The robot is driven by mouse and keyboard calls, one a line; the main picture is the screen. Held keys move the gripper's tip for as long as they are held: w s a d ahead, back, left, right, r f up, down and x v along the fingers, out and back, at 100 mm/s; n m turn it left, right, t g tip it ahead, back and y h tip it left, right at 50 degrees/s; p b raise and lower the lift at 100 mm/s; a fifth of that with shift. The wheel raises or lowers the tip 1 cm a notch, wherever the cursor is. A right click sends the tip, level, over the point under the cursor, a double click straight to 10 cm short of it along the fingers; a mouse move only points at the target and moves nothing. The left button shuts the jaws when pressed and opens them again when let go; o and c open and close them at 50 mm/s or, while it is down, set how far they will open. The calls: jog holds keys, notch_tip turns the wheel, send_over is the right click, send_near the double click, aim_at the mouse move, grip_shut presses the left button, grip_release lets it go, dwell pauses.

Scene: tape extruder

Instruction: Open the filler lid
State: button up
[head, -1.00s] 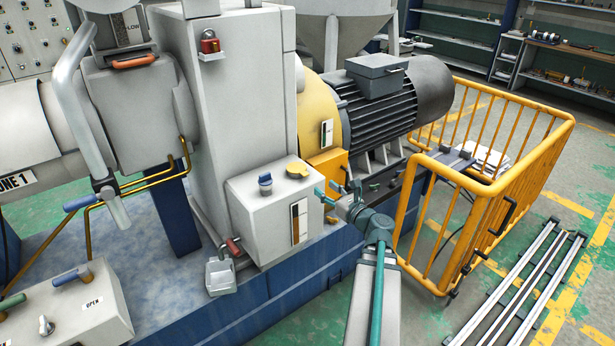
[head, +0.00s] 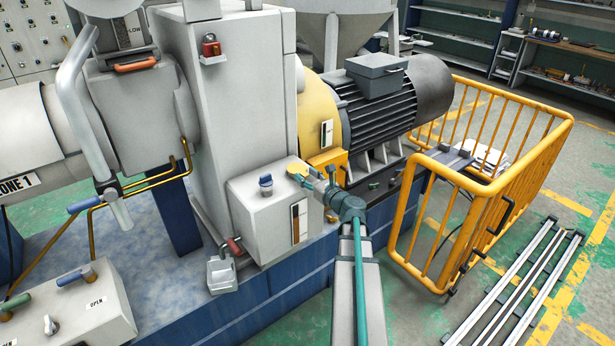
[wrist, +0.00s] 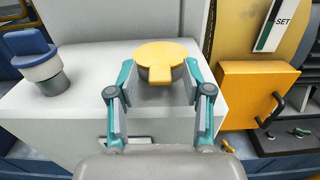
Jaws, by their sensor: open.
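The yellow filler lid (head: 297,170) sits closed on top of the light grey box (head: 258,216) beside the tall machine housing. In the wrist view the round yellow lid (wrist: 161,51) has a tab pointing towards me. My gripper (head: 311,174) is at the right side of the lid. In the wrist view my gripper (wrist: 158,78) is open, with its teal and grey fingers on the left and right of the lid's front part. I cannot tell whether a finger touches the lid.
A blue-topped cap (head: 265,184) stands on the same box, left of the lid. A yellow box with a black handle (wrist: 258,95) is close on the right. A red-handled valve (head: 234,245) and small tray (head: 221,274) are below left. Yellow railing (head: 490,190) stands right.

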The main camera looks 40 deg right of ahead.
jog(key=shift+c, duration=0.2)
grip_shut()
jog(key=shift+r, duration=0.1)
